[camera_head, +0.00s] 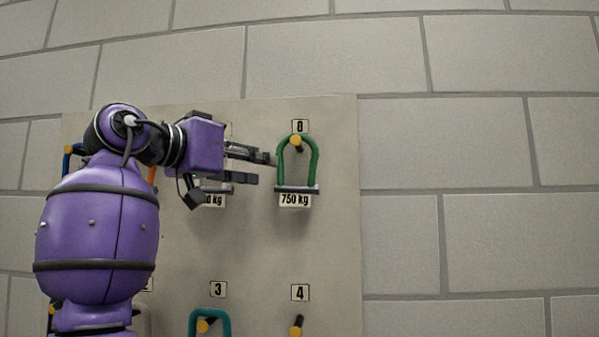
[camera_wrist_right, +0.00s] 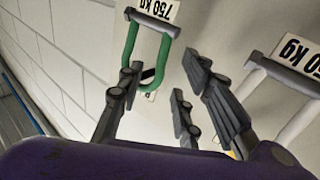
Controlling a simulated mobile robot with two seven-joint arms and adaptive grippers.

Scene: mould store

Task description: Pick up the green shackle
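The green shackle (camera_head: 314,163) hangs on a yellow-tipped peg (camera_head: 296,141) under label 8, its grey pin at the bottom by a "750 kg" label. It also shows in the wrist view (camera_wrist_right: 131,42), upside down. My right gripper (camera_head: 265,169) is open, just left of the shackle in the head view, with its fingers pointing at it. In the wrist view the gripper (camera_wrist_right: 160,70) has its fingers spread, and one finger overlaps the shackle's bow. I cannot tell whether they touch. My left gripper is not in view.
A grey board (camera_head: 250,245) on a block wall carries other shackles. A teal one (camera_head: 223,318) hangs below at 3, a pale one (camera_wrist_right: 297,122) beside the gripper, a blue one (camera_head: 67,160) behind my arm. Peg 4 (camera_head: 296,327) shows no shackle.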

